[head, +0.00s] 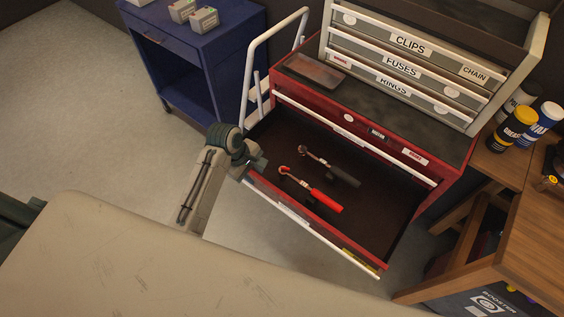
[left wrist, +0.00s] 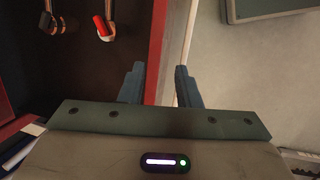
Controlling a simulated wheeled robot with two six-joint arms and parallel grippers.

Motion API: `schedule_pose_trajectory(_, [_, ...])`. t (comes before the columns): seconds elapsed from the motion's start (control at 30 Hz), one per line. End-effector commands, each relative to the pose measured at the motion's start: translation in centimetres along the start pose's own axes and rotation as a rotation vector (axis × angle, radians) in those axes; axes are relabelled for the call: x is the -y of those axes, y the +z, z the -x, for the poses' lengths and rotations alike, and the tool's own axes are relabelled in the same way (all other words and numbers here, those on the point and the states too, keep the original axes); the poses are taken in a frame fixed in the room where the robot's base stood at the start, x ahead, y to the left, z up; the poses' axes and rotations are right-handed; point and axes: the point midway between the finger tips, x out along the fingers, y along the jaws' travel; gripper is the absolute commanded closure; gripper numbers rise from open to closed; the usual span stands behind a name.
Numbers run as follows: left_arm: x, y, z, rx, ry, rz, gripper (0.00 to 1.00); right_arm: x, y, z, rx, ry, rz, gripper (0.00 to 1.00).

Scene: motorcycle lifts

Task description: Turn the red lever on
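A tool with a red handle (head: 327,201) lies in the open drawer of the red tool chest. It also shows at the top of the left wrist view (left wrist: 99,25). A similar tool with a dark handle (head: 343,175) lies beside it. No other red lever is visible. My left gripper (head: 258,166) is at the left end of the drawer front, short of the tools. In the left wrist view its two fingers (left wrist: 160,85) are apart, with the drawer's front edge between or beneath them. I cannot tell whether they touch it. My right gripper is not in view.
The drawer (head: 375,215) stands open with bare floor inside. A grey drawer unit (head: 408,65) sits on the chest. A blue cabinet (head: 190,50) stands at the left, a wooden bench (head: 535,235) at the right. A pale worn surface (head: 150,270) fills the front.

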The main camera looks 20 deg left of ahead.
Motion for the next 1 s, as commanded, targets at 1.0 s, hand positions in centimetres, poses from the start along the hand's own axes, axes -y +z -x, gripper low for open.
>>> schedule_pose_trajectory(1.0, [-8.9, 1.4, -5.5, 0.146, -0.057, 0.522, 0.7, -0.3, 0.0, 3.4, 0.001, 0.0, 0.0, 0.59])
